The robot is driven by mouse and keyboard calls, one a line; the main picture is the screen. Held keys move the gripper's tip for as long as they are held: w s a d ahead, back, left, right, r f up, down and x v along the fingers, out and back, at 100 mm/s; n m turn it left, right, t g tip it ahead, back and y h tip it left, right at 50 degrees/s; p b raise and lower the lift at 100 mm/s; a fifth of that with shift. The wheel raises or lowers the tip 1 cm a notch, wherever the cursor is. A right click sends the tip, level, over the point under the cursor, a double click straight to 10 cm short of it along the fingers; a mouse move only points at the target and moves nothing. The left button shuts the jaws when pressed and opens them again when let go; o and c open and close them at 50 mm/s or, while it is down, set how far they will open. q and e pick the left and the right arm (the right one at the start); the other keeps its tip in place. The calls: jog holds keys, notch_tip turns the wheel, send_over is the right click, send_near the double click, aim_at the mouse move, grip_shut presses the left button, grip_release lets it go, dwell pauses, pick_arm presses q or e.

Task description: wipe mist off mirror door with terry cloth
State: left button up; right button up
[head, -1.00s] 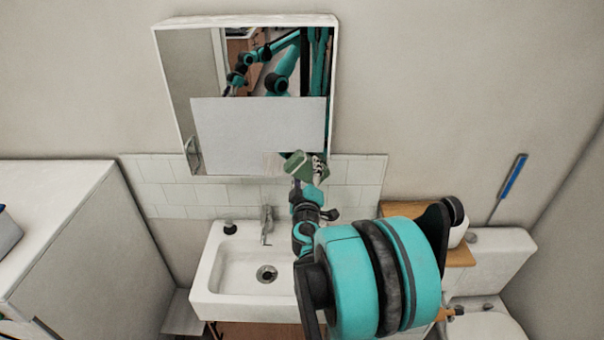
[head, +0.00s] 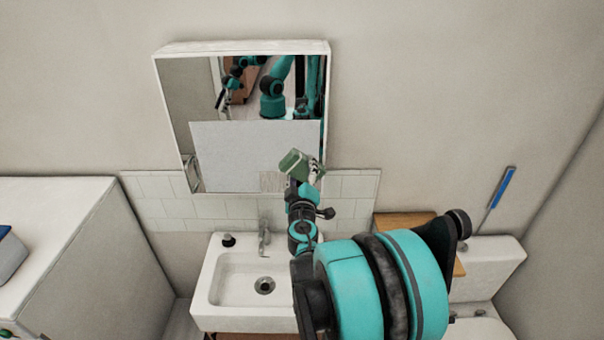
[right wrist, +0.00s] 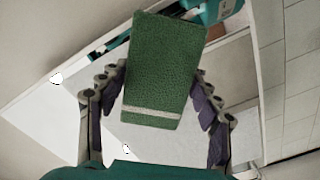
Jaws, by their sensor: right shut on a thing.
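The mirror door (head: 186,130) is on the white wall cabinet above the sink. A pale mist patch (head: 240,150) covers much of its lower part, with a clearer notch at the patch's lower right. My right gripper (head: 314,172) is in front of the mirror's lower right corner, shut on the green terry cloth (head: 294,162). In the right wrist view the cloth (right wrist: 165,70), with a white stripe, stands between the two fingers. Whether the cloth touches the glass I cannot tell. My left gripper is not directly in view; teal arms show reflected in the mirror.
A white sink (head: 225,290) with a tap (head: 264,240) is below the mirror. A white cabinet (head: 60,240) stands at left. A wooden shelf (head: 400,222), a toilet (head: 490,265) and a blue-handled brush (head: 503,186) are at right.

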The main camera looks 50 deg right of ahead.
jog(key=shift+r+p, duration=0.35)
jog(key=shift+r, duration=0.4)
jog(key=shift+w+a+f, duration=0.15)
jog(key=shift+w+a, duration=0.7)
jog(key=shift+w, duration=0.15)
jog(key=shift+w+a+b, duration=0.65)
jog(key=shift+w+a, duration=1.9)
jog(key=shift+w, duration=0.45)
jog(key=shift+w+a+b, duration=0.65)
jog(key=shift+w+a, duration=1.9)
jog(key=shift+w, duration=0.4)
jog(key=shift+w+a+b, duration=0.65)
jog(key=shift+w+a, duration=1.9)
jog(key=shift+w, duration=0.45)
jog(key=shift+d+r+p, duration=0.1)
jog(key=shift+r+p, duration=3)
jog(key=shift+r, duration=1.25)
jog(key=shift+s+d, duration=0.4)
jog(key=shift+s, duration=0.1)
jog(key=shift+s+d, duration=1.2)
jog(key=shift+s, duration=0.2)
jog(key=shift+s+d, duration=0.85)
jog(key=shift+s, duration=0.15)
jog(key=shift+s+d, duration=1.35)
jog(key=shift+s, duration=0.2)
jog(key=shift+s+d, duration=1.1)
jog(key=shift+s, duration=0.2)
